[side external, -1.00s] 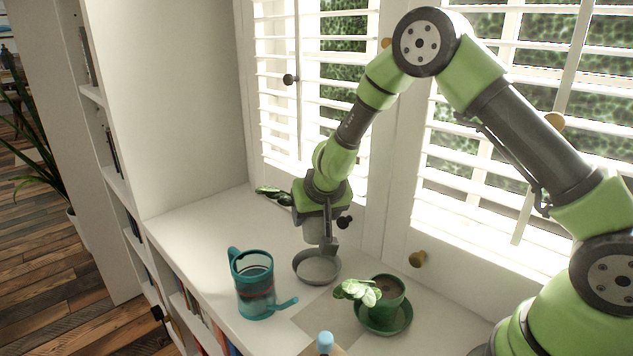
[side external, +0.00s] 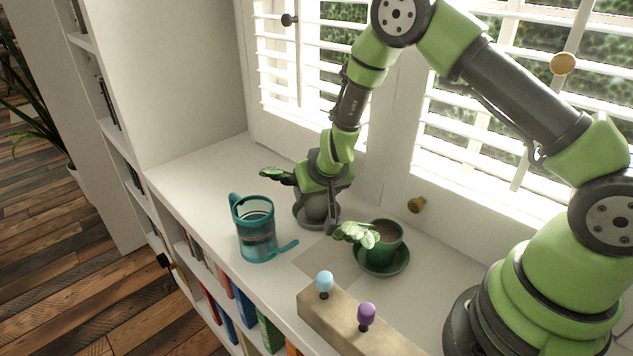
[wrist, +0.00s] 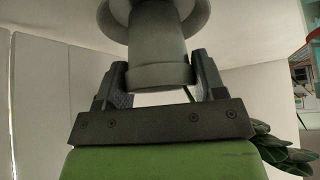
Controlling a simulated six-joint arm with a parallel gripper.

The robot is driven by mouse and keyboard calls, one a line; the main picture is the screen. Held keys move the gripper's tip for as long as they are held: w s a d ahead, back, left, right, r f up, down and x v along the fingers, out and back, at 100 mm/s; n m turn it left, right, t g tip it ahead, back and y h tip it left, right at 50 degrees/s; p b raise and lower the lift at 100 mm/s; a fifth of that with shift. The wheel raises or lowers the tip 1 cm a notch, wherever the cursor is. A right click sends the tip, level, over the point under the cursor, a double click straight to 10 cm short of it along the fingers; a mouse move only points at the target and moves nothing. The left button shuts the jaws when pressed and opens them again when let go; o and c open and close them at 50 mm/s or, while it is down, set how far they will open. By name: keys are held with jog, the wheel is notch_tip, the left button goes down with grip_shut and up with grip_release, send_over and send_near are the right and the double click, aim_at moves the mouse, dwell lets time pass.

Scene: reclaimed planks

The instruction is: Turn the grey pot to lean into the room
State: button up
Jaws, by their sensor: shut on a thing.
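The grey pot (side external: 316,207) is upright between my gripper's fingers, low over its grey saucer (side external: 302,222). It looks down in the saucer, though the exact contact is partly hidden. Some leaves (wrist: 282,152) show at lower right.
A green pot (side external: 388,236) with a leafy plant stands in a green saucer just right. A block with blue and purple knobs (side external: 345,318) is in front. The shuttered window (side external: 470,150) is close behind.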

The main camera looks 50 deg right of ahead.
jog(key=shift+f, duration=0.15)
jog(key=o, duration=1.3)
jog(key=shift+c, duration=0.2)
